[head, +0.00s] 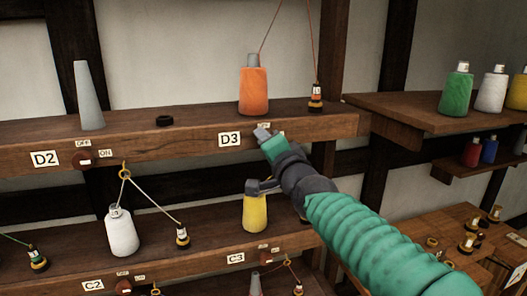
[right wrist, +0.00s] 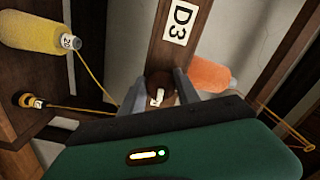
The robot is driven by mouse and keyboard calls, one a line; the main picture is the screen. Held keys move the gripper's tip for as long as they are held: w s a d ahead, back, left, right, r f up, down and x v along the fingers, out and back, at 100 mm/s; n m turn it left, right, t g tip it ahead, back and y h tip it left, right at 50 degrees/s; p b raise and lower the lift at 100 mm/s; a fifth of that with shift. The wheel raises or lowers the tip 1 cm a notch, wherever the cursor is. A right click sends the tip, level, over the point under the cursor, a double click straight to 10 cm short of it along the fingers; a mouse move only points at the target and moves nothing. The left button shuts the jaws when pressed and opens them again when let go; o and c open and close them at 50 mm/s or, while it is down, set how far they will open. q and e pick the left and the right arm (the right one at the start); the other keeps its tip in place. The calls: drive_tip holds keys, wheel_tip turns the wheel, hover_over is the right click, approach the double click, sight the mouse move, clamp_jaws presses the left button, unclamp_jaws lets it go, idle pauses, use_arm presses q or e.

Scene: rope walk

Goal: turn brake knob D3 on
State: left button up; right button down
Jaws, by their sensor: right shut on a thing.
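Brake knob D3 shows in the right wrist view as a round dark reddish-brown knob (right wrist: 154,80) on the shelf's front edge, with a small white mark at its face. My right gripper (right wrist: 160,92) is shut on it, one grey finger on each side. In the head view my right gripper (head: 263,134) covers the knob, just right of the D3 sign (head: 229,139). A small white label (head: 264,125) peeks out above the fingers. I cannot tell which way the knob points. My left gripper is not in view.
An orange spool (head: 253,90) stands on the shelf (head: 200,122) above the knob, with a small weight (head: 316,98) hanging on a cord to its right. A yellow spool (head: 255,212) stands below, close to my right wrist. Knob D2 (head: 82,160) is at the left.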

drive_tip(key=shift+d+m+b, duration=0.15)
drive_tip(key=shift+m+b, duration=0.05)
drive_tip(key=shift+m, duration=1.2)
drive_tip(key=shift+d+m+b, duration=0.1)
drive_tip(key=shift+m+b, duration=0.1)
drive_tip(key=shift+m, duration=1.2)
drive_tip(key=shift+f, duration=0.1)
drive_tip(key=c, duration=1.2)
unclamp_jaws()
drive_tip(key=shift+c, duration=0.2)
drive_tip(key=shift+o, duration=1.2)
drive_tip(key=shift+s, duration=0.15)
drive_tip(key=shift+o, duration=0.4)
drive_tip(key=shift+s+d, duration=0.1)
drive_tip(key=shift+d, duration=0.1)
